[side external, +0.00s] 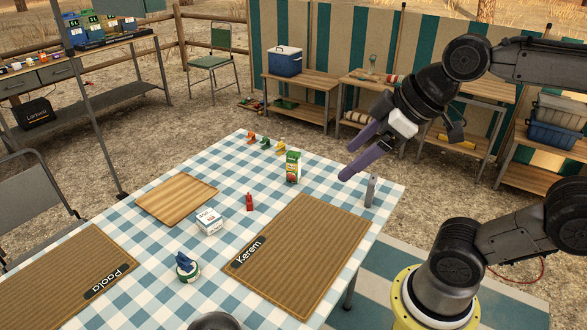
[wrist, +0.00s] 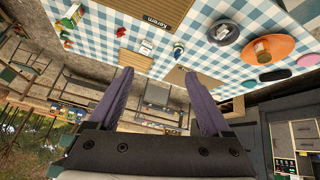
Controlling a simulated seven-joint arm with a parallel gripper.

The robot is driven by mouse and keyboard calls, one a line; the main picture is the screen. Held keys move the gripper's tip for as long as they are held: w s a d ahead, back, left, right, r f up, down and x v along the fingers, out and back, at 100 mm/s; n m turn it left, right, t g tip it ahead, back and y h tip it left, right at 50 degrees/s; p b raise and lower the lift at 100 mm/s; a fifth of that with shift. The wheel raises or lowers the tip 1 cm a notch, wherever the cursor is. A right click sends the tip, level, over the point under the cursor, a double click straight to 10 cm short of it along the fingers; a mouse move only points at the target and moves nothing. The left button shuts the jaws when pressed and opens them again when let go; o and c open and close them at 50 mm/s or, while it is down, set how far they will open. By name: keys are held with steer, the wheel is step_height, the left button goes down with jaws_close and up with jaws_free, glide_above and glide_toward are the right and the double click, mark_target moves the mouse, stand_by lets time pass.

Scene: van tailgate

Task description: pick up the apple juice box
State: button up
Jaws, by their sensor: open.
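The apple juice box (side external: 293,167) seems to be the small upright carton with green, white, red and yellow faces on the checkered tablecloth (side external: 225,175), just beyond the Kerem placemat (side external: 315,255). In the wrist view a similar carton (wrist: 72,15) shows at the upper left, partly blurred. My gripper (side external: 348,160) is open and empty, in the air to the right of the carton and above the table's right edge. Its two purple fingers also show in the wrist view (wrist: 158,74), with nothing between them.
A grey bottle-like item (side external: 370,191) stands at the table's right edge, below my gripper. A red figure (side external: 249,201), a white box (side external: 209,221), a blue-green item (side external: 187,267) and a wooden board (side external: 177,198) lie left. Small coloured figures (side external: 265,143) stand behind the carton.

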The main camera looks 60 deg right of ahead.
steer(key=w+d+r+n, duration=0.1)
steer(key=w+d+r, duration=0.25)
steer(key=w, duration=0.75)
steer(key=w+d+r+n, duration=0.15)
steer(key=w+d, duration=0.25)
steer(key=w, duration=0.6)
steer(key=m+g, duration=0.3)
steer(key=m, duration=0.1)
glide_above(294, 155)
steer(key=s, duration=0.3)
step_height(294, 155, down, 28)
steer(key=x, duration=0.7)
steer(key=shift+w+d+f, duration=0.15)
steer(key=shift+d, duration=0.15)
steer(key=shift+d+x, duration=0.2)
steer(key=shift+x, duration=2.6)
steer(key=shift+w, duration=0.1)
